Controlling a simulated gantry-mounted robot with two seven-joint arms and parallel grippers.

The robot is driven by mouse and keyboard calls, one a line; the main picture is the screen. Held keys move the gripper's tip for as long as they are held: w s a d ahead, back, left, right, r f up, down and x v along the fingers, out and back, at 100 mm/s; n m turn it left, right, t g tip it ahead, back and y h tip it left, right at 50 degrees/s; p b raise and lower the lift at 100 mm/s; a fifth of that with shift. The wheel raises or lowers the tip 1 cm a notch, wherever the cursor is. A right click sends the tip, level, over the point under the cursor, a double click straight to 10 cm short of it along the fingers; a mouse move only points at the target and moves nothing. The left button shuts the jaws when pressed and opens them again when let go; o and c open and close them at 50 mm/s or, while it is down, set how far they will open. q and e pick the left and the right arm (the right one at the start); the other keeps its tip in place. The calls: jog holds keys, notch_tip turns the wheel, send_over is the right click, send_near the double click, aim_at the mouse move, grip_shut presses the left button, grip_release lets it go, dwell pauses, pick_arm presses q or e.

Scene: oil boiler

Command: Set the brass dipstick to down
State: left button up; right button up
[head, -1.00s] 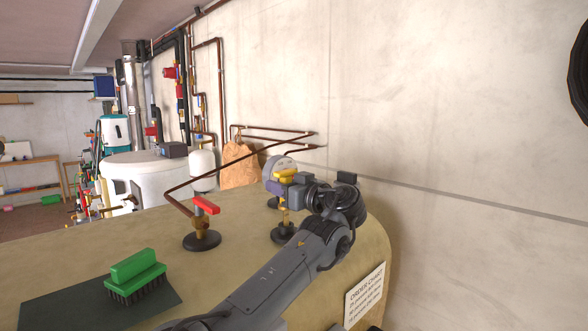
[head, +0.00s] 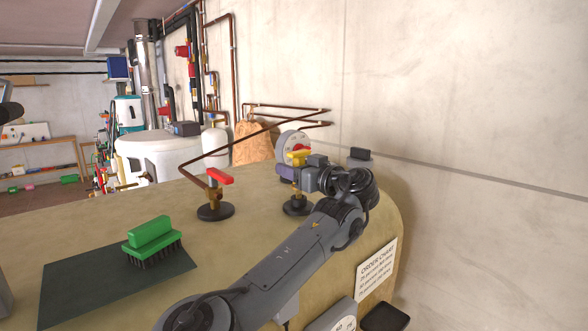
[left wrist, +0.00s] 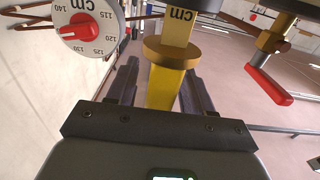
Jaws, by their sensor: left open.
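The brass dipstick (head: 299,157) stands upright on a dark round base at the right end of the tan tank; its yellow top shows in the head view. In the left wrist view its yellow bar (left wrist: 165,88), with a brass collar and a "cm" mark, lies between my fingers. My left gripper (head: 288,172) is open around the dipstick, below its yellow top; its fingers also show in the left wrist view (left wrist: 157,85), with gaps beside the bar. My arm hides part of the lower right side. My right gripper is not in view.
A round white dial with a red pointer (left wrist: 90,28) is close beside the dipstick. A red-handled valve (head: 219,177) with a copper pipe stands to the left. A green brush (head: 152,236) lies on a dark mat (head: 85,285). A concrete wall (head: 470,90) is behind.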

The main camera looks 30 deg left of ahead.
pick_arm(q)
jog(key=shift+d, duration=0.1)
jog(key=shift+s+d, duration=0.1)
jog(key=shift+d, duration=0.1)
jog(key=b+v, duration=0.5)
jog(key=v, duration=0.5)
jog(key=shift+s+d+r, duration=0.1)
jog(key=shift+d, duration=0.05)
